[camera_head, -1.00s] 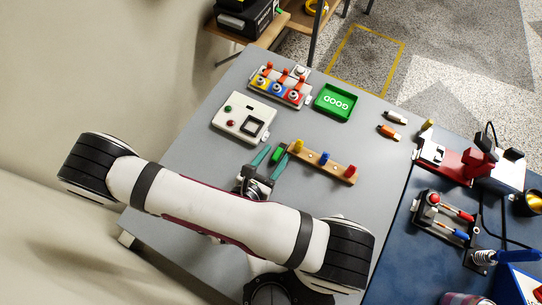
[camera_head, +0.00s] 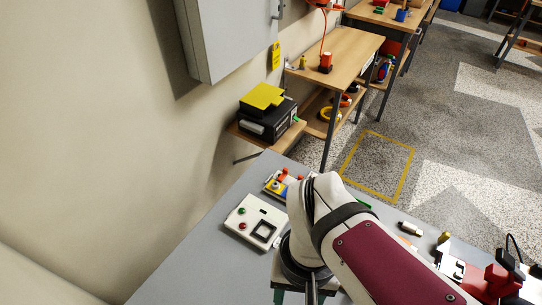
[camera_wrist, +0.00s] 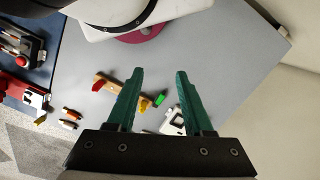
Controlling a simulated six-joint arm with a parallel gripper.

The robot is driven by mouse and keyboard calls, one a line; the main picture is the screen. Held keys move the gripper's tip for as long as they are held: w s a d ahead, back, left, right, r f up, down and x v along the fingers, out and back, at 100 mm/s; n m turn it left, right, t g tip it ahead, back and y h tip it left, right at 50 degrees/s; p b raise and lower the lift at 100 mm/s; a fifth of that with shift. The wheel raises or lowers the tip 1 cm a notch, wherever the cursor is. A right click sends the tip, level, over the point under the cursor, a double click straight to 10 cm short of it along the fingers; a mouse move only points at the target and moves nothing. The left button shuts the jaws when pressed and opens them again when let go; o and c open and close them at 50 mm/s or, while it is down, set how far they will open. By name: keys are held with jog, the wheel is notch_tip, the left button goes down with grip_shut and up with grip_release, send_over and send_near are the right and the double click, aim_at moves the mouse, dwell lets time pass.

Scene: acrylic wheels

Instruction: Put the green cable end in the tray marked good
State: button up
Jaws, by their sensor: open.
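The green cable end (camera_wrist: 160,99) shows in the wrist view as a small green piece beside the yellow end of a wooden rack (camera_wrist: 104,82). My gripper (camera_wrist: 158,72) is open and empty, its two teal fingers wide apart. In that picture the green piece lies between the fingers, apart from both; the height gap is hard to judge. In the head view my arm hides the rack and the green piece. A green sliver of the tray marked good (camera_head: 364,204) shows past my arm there; its lettering is hidden. The tray does not show in the wrist view.
A white box with buttons (camera_head: 256,222) stands on the grey table, left of my arm. A switch panel (camera_head: 277,186) is behind it. Two small connectors (camera_wrist: 70,118) lie loose. A blue bench with red fixtures (camera_wrist: 18,60) adjoins. The table's front left is clear.

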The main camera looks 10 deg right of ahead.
jog(key=shift+o, duration=0.5)
jog(key=shift+w+a+r+m+t+y, duration=0.2)
jog(key=shift+a+r+m+t+y, duration=0.35)
jog(key=shift+r+m, duration=0.25)
jog(key=shift+d+f, duration=0.1)
jog(key=w+d+f+m+h, duration=0.1)
jog(key=w+d+f+m, duration=0.15)
jog(key=w, duration=0.45)
jog(key=w+d+f+m+h, duration=0.1)
jog(key=w+d+f, duration=0.1)
jog(key=w+f, duration=0.3)
jog(key=f, duration=0.4)
jog(key=w+f, duration=0.1)
jog(key=f, duration=0.9)
jog(key=shift+w, duration=0.35)
grip_shut()
